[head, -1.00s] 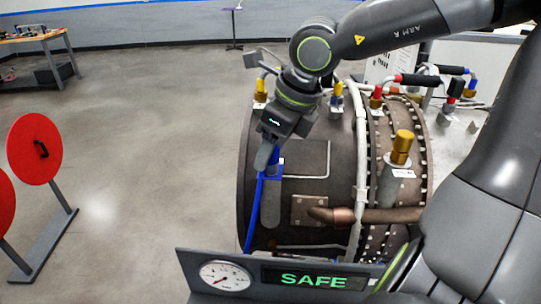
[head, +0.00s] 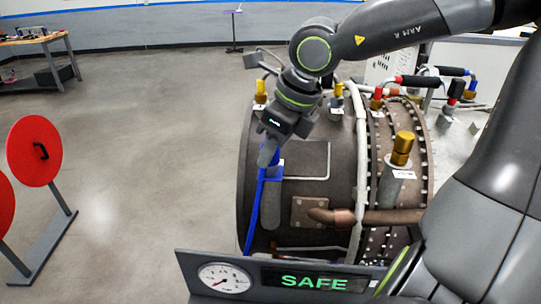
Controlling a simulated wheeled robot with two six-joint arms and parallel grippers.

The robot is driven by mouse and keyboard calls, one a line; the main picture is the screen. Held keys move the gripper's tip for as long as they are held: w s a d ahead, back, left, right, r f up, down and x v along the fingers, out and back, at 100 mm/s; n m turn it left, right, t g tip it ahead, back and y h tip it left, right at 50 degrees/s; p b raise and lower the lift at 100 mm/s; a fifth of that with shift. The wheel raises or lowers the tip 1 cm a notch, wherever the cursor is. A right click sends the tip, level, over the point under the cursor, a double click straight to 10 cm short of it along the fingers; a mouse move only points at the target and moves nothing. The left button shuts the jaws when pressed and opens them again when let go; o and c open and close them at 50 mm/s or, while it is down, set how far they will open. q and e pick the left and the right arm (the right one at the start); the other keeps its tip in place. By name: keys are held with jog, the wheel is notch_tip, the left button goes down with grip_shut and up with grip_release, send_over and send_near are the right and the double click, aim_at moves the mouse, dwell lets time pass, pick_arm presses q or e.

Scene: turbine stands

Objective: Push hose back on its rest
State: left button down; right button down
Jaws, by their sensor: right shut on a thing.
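A thin blue hose (head: 255,210) runs down the left part of the brown turbine casing (head: 310,160), from my right gripper toward the lower left. My right gripper (head: 268,157) points down and is shut at the hose's upper end, by a small blue piece. The fingers partly hide what lies between them. I cannot make out a separate rest for the hose. My left gripper is not in view.
A panel with a gauge (head: 224,278) and a green SAFE display (head: 314,282) stands in front of the casing. A copper pipe (head: 375,216), brass fittings (head: 402,148) and a white hose (head: 361,150) are on the casing. Red discs (head: 34,150) stand at left; floor between is clear.

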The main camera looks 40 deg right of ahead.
jog(key=shift+r, duration=0.25)
jog(key=shift+r+p, duration=0.3)
jog(key=shift+p, duration=0.05)
jog(key=shift+r, duration=0.15)
jog(key=shift+r+p, duration=1.1)
jog(key=shift+r, duration=0.3)
notch_tip(320, 180, up, 8)
jog(key=p, duration=0.5)
jog(key=shift+p, duration=0.35)
